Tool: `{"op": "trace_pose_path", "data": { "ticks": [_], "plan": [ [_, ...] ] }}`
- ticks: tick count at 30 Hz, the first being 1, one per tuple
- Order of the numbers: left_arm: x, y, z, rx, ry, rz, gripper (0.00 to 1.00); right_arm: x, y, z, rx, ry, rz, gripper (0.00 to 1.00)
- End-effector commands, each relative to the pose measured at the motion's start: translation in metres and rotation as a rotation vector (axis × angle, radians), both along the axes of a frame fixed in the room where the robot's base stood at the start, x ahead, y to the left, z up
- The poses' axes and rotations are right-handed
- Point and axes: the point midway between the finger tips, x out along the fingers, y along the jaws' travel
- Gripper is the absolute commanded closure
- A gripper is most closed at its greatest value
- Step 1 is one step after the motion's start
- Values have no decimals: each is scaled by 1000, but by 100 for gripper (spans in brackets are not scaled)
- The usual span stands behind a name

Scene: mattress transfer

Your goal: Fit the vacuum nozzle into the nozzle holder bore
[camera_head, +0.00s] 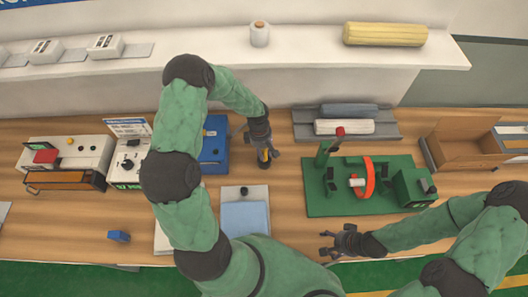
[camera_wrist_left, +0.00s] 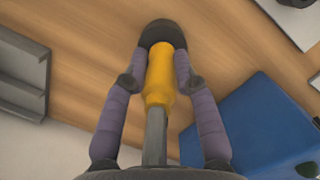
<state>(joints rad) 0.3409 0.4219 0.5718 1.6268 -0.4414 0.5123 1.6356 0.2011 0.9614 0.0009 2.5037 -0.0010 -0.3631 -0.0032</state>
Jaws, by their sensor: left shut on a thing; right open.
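My left gripper (camera_head: 262,150) is shut on a yellow piece with a wide black end, which looks like the vacuum nozzle (camera_wrist_left: 161,75). In the left wrist view the nozzle lies between the two purple fingers, its black end pointing away over the wooden table. In the head view it is small, just right of the blue block (camera_head: 216,150). The blue block also shows in the left wrist view (camera_wrist_left: 255,130), beside the gripper. I cannot tell which part is the nozzle holder bore. My right gripper (camera_head: 343,243) is open and empty at the table's front.
A green fixture (camera_head: 325,205) with an orange ring (camera_head: 369,178) stands right of centre. A grey rack (camera_head: 388,130) with rolls is behind it. A grey-blue pad (camera_head: 245,217) lies in front of my left gripper. A cardboard box (camera_head: 466,178) is at the right.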

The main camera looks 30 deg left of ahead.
Motion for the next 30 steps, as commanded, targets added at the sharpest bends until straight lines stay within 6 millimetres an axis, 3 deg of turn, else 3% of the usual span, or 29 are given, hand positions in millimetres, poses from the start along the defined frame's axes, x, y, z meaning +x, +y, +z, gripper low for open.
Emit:
{"op": "trace_pose_path", "data": {
  "ticks": [11, 12, 14, 25, 30],
  "plan": [
    [0, 0, -6, 0, 0, 0, 100, -4, 1, -9, 1, 12, -3, 46],
    [0, 0, -6, 0, 0, 0, 60, -4, 0, -8, 1, 13, -3, 46],
    [0, 0, -5, 0, 0, 0, 44, -4, 0, -8, 1, 13, -4, 46],
    [0, 0, -4, 0, 0, 0, 44, -4, 1, -8, 1, 12, -2, 46],
    [2, 3, 11, 1, -4, 2, 44, -4, 1, -7, 1, 10, -2, 46]
  ]
}}
